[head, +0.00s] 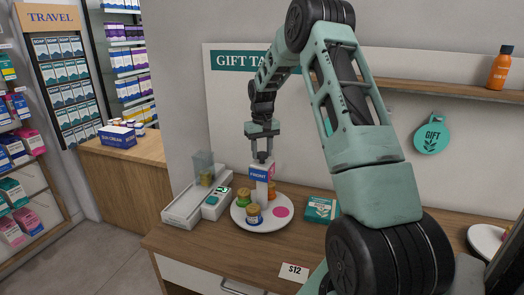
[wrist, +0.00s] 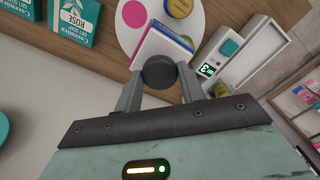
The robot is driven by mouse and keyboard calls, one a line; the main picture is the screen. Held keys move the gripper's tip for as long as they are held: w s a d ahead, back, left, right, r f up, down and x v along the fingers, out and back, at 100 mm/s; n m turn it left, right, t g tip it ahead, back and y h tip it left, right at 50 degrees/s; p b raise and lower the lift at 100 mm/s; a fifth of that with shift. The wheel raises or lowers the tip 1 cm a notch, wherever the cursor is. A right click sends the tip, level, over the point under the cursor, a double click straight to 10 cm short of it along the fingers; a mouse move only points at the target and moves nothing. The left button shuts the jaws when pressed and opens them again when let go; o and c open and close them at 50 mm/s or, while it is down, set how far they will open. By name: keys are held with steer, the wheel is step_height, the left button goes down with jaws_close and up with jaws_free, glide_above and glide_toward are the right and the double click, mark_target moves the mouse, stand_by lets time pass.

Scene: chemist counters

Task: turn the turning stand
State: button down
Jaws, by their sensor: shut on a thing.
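The turning stand (head: 269,226) is a white round disc on the wooden counter, with a white and blue upright block marked FRONT (head: 258,174) at its middle. A dark round knob (wrist: 158,72) tops the block. My gripper (head: 262,152) is shut on this knob from above, with one finger on each side in the wrist view. Small jars stand on the disc: one with a blue label (head: 254,215), a green one (head: 243,196) and an orange one (head: 272,188). A pink spot (head: 283,211) marks the disc's right side and shows in the wrist view (wrist: 135,13).
A white device with a small display (head: 210,207) and a clear bin (head: 203,168) stand close left of the disc. A teal soap box (head: 320,209) lies to the right. A $12 card (head: 294,270) is at the counter's front edge. A wall shelf (head: 450,88) runs behind.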

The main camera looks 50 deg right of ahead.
steer(key=shift+w+r, duration=0.15)
stand_by(0.3)
steer(key=c, duration=0.9)
jaws_free()
steer(key=shift+o, duration=0.2)
step_height(320, 180, up, 17)
steer(key=b, duration=0.3)
steer(key=shift+r, duration=0.15)
